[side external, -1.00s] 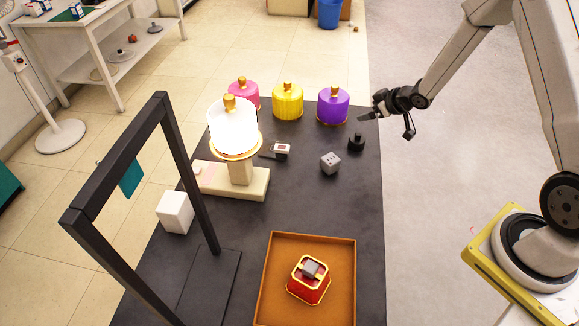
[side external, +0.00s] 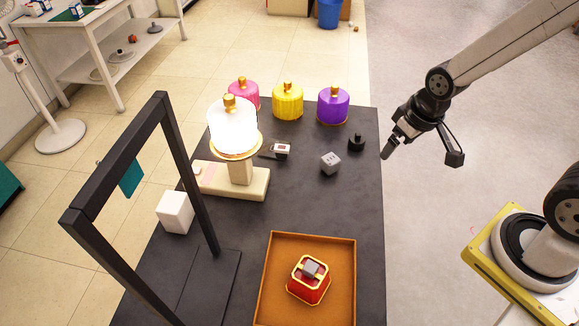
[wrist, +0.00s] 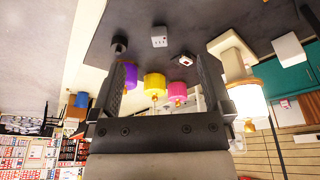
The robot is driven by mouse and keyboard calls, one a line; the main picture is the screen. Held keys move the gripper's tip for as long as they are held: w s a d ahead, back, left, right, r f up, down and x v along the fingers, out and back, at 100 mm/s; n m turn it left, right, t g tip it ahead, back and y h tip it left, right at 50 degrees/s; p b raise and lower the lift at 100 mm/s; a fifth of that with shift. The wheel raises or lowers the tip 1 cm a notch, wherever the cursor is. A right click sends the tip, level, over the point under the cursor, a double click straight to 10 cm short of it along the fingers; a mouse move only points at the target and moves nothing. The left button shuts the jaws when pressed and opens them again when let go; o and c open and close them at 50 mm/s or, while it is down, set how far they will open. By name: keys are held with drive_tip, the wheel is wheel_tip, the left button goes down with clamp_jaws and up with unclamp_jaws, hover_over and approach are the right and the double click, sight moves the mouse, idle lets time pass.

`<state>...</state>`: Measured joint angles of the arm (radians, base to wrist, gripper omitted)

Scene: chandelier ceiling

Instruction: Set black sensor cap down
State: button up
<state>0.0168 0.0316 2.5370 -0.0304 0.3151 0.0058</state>
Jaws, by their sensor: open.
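The black sensor cap (side external: 356,142) stands upright on the dark table (side external: 310,205) near its right edge, in front of the purple canister and just right of a grey cube (side external: 330,162). It also shows at the upper left in the wrist view (wrist: 119,46). My gripper (side external: 389,149) is to the right of the cap, by the table's right edge, apart from it. The two fingers stand wide apart in the wrist view (wrist: 168,85), with nothing held between them.
Pink (side external: 243,94), yellow (side external: 288,101) and purple (side external: 333,106) canisters line the back. A lit white lamp (side external: 233,128) stands left, with a black frame (side external: 190,150) in front. An orange tray (side external: 342,285) holds a red box (side external: 308,290). The table's right middle is clear.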

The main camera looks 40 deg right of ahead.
drive_tip(key=shift+s+a, duration=0.35)
drive_tip(key=shift+s, duration=0.3)
drive_tip(key=shift+w, duration=0.15)
drive_tip(key=m+t+h, duration=0.1)
drive_tip(key=m, duration=0.2)
hover_over(359, 135)
drive_tip(key=s+a, duration=0.1)
drive_tip(key=s, duration=0.1)
wheel_tip(359, 135, down, 17)
drive_tip(key=shift+d+f+m, duration=0.15)
drive_tip(key=shift+f+m, duration=0.15)
drive_tip(key=shift+f, duration=0.25)
drive_tip(key=shift+f, duration=0.1)
